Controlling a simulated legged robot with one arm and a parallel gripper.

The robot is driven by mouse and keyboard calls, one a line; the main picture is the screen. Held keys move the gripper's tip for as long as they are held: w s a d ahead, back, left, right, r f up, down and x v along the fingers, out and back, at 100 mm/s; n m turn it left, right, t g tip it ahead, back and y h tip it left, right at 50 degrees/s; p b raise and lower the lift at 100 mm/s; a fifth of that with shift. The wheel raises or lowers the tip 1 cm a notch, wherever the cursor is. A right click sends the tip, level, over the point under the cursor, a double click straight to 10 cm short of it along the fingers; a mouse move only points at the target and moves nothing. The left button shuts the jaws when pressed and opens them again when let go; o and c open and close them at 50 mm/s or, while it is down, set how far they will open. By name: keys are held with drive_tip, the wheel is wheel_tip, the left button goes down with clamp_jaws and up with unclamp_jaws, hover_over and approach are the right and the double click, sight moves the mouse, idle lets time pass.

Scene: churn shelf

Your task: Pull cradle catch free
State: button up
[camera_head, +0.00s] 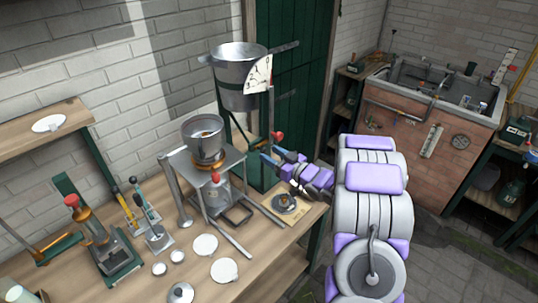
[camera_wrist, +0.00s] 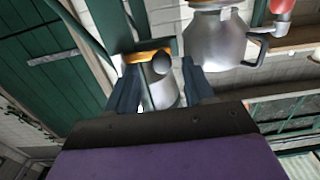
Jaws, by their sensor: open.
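My gripper (camera_head: 273,157) reaches left from my arm, close to the green stand under the tilted metal bucket (camera_head: 235,75). A red knob (camera_head: 277,137) shows just above its fingers. In the wrist view my gripper (camera_wrist: 160,76) is open, with one dark finger on each side. Between the fingers show an orange-yellow band (camera_wrist: 148,57), a dark round knob (camera_wrist: 161,64) and a grey metal cylinder (camera_wrist: 162,90). I cannot tell whether the fingers touch any of these. I cannot tell for sure which part is the cradle catch.
A metal pot (camera_head: 204,133) stands on a small metal stand (camera_head: 180,160) left of my gripper. A dark round part (camera_head: 284,203) lies on the bench (camera_head: 268,240) below. White discs and hand tools lie further left. A brick sink (camera_head: 423,130) stands at the right.

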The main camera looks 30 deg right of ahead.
drive_tip(key=shift+x, duration=0.85)
clamp_jaws()
